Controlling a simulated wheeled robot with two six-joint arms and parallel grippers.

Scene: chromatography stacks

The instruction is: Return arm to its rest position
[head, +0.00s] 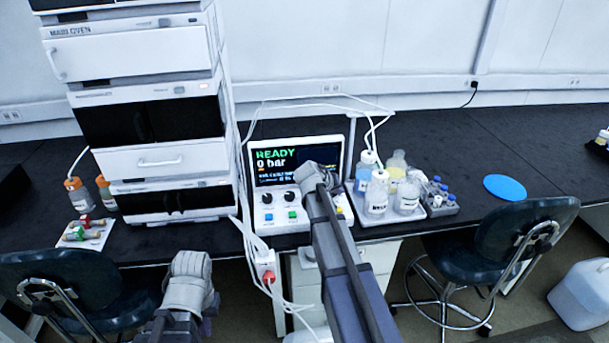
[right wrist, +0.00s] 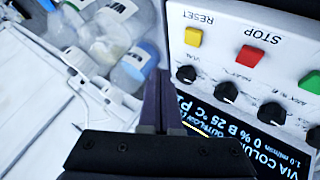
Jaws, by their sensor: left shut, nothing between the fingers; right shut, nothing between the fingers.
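My right arm reaches up to the front of the control unit (head: 297,150). In the head view my right gripper (head: 318,180) covers part of its panel and the fingertips are hard to make out. In the right wrist view my right gripper (right wrist: 158,100) is shut and empty, its dark fingers together beside the panel (right wrist: 225,60), which appears upside down. My left gripper (head: 190,265) is low in front of the bench, below the oven stack, shut and empty; its fingertips are not clear.
The screen reads READY, 0 bar. A red STOP button (right wrist: 250,55) and yellow RESET button (right wrist: 194,37) are close to the right fingers. A bottle tray (head: 375,225) stands to the right. The oven stack (head: 150,110) stands left. Chairs (head: 525,235) front the bench.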

